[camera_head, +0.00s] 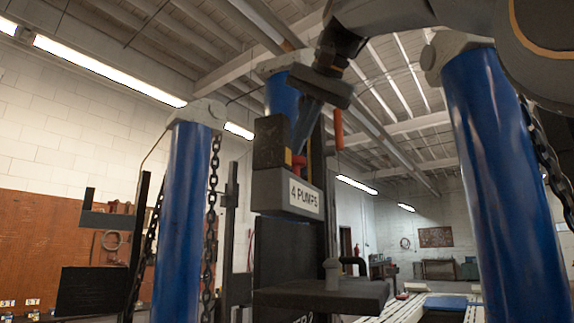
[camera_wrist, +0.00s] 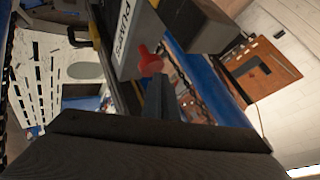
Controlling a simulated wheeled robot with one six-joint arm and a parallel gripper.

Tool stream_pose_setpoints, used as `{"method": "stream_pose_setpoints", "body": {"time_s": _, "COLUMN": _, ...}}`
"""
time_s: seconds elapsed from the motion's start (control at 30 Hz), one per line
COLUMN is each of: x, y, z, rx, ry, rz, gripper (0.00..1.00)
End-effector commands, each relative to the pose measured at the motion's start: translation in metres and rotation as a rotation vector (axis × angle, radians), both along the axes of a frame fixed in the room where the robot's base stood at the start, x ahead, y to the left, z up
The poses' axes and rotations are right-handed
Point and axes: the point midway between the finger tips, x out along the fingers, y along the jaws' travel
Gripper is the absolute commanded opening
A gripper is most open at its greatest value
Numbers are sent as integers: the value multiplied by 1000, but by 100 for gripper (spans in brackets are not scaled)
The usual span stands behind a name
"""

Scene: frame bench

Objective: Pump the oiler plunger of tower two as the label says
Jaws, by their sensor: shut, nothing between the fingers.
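The oiler is a grey box (camera_head: 278,190) with a white label reading "4 PUMPS" (camera_head: 305,197). The label also shows in the wrist view (camera_wrist: 124,27). The red plunger (camera_head: 299,163) stands on top of the box; its red head also shows in the wrist view (camera_wrist: 150,62). My gripper (camera_head: 298,150) reaches down from above, its fingers shut and empty. In the wrist view the fingertips (camera_wrist: 157,80) are right at the plunger head. I cannot tell whether they touch it. A partly cut-off "2" marking (camera_head: 304,318) shows below the oiler.
A dark block (camera_head: 271,142) stands close left of the plunger. A dark shelf (camera_head: 325,297) with a grey fitting juts out below. Blue columns (camera_head: 180,220) (camera_head: 505,185) with chains stand on both sides. An orange-red cylinder (camera_head: 338,128) hangs right of my gripper.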

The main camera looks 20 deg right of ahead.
Motion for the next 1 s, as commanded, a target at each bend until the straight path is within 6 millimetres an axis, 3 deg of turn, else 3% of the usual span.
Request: {"method": "stream_pose_setpoints", "body": {"time_s": 1.0, "x": 0, "y": 0, "z": -12, "rx": 0, "ry": 1, "rz": 1, "gripper": 0}}
